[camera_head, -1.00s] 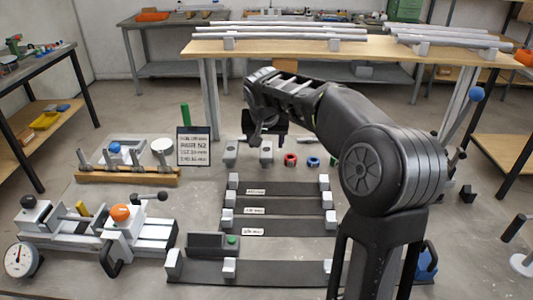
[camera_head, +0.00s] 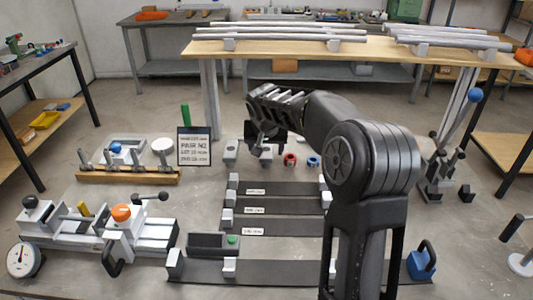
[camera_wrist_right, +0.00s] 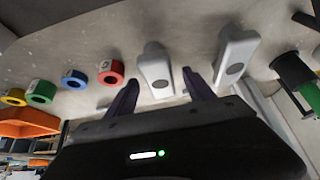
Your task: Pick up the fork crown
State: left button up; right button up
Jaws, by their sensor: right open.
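Two pale grey rounded pieces, each with a dark round spot, stand side by side on the floor-coloured surface. I take them for fork crowns. The right one (camera_head: 266,154) is just below my right gripper (camera_head: 265,137) in the head view, partly hidden by it. The left one (camera_head: 231,150) stands clear beside it. In the right wrist view my open gripper (camera_wrist_right: 161,93) has one finger on each side of the nearer fork crown (camera_wrist_right: 155,70), with the other piece (camera_wrist_right: 236,52) outside the fingers. I cannot tell whether the fingers touch it. My left gripper is not in view.
A red ring (camera_head: 290,159) and a blue ring (camera_head: 313,162) lie right of the pieces. A sign (camera_head: 194,147) and a wooden rack (camera_head: 128,175) stand to the left. Dark strips with pale blocks (camera_head: 276,206) lie in front. A bench with tubes (camera_head: 330,50) is behind.

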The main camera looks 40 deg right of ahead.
jog(key=shift+c, duration=0.4)
grip_shut()
dwell(0.4)
